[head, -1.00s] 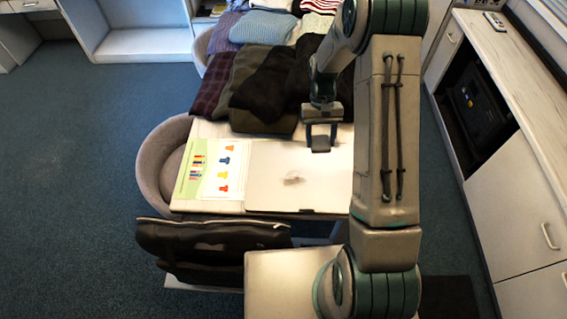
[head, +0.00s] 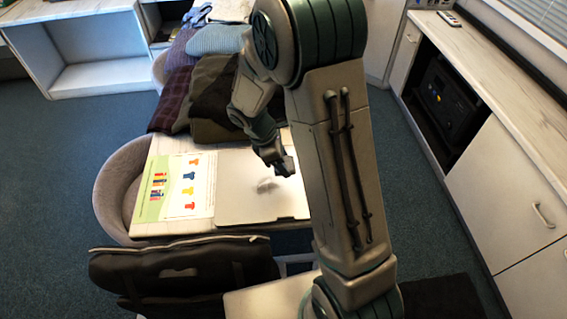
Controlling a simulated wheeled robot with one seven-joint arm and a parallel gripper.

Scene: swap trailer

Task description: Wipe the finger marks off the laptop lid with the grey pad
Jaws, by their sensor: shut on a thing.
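The closed silver laptop (head: 250,203) lies flat on the table, its lid facing up. A smudge of finger marks (head: 267,185) shows on the lid, near its middle. My gripper (head: 279,158) is over the far right part of the laptop, just beyond the marks. It is shut on the grey pad (head: 286,167), which shows small and dark at the fingertips and is partly hidden. I cannot tell whether the pad touches the lid. My arm hides the table to the right of the laptop.
A printed chart (head: 185,190) lies left of the laptop. Folded clothes (head: 215,95) cover the table's far part. A grey chair (head: 115,185) stands at the left, a black bag (head: 180,272) in front. A cabinet (head: 500,190) runs along the right.

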